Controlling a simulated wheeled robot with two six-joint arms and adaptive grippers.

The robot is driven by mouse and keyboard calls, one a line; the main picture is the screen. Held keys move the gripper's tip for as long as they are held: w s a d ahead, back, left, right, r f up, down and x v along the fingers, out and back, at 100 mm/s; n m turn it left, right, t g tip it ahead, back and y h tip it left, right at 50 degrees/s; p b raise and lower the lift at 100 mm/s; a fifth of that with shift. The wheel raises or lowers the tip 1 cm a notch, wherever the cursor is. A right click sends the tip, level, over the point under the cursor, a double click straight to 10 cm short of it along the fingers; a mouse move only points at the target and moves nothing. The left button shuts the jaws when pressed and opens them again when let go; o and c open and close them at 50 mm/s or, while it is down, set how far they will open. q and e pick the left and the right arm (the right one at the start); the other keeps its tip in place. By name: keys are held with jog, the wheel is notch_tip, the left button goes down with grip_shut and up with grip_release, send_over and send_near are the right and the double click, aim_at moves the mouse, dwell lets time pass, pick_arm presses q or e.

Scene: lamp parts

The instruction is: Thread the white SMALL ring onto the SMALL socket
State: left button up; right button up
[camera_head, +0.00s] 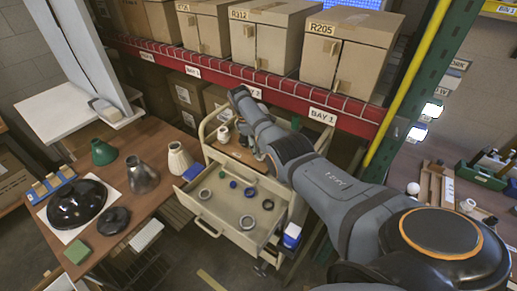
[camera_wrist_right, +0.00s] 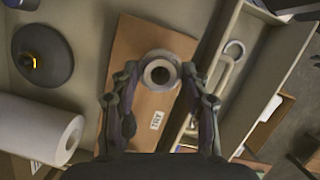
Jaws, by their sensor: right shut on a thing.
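My right gripper (camera_wrist_right: 160,76) is shut on a pale ring (camera_wrist_right: 160,71) with a dark centre, seen from above in the right wrist view; it looks like the white SMALL ring. A brown board (camera_wrist_right: 148,125) with a label lies below it. In the head view, my right arm reaches over the drawer cart (camera_head: 216,130), and its gripper is mostly hidden near the cart top. I cannot pick out the SMALL socket with certainty; the ring's dark centre may be only its hole or something inside it. My left gripper is not in view.
The open drawer (camera_head: 216,224) holds several rings and small parts. A wooden table (camera_head: 152,212) at left bears lamp shades and a black dome (camera_head: 78,203). A white roll (camera_wrist_right: 38,130) and a dark dome (camera_wrist_right: 42,55) lie left of the gripper. The shelf (camera_head: 290,100) stands behind.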

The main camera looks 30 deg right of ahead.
jog(key=shift+w+f+m+b, duration=0.1)
jog(key=shift+m+b, duration=0.6)
jog(key=shift+b, duration=0.1)
jog(key=o, duration=1.4)
jog(key=shift+d+y, duration=0.1)
jog(key=shift+y, duration=0.2)
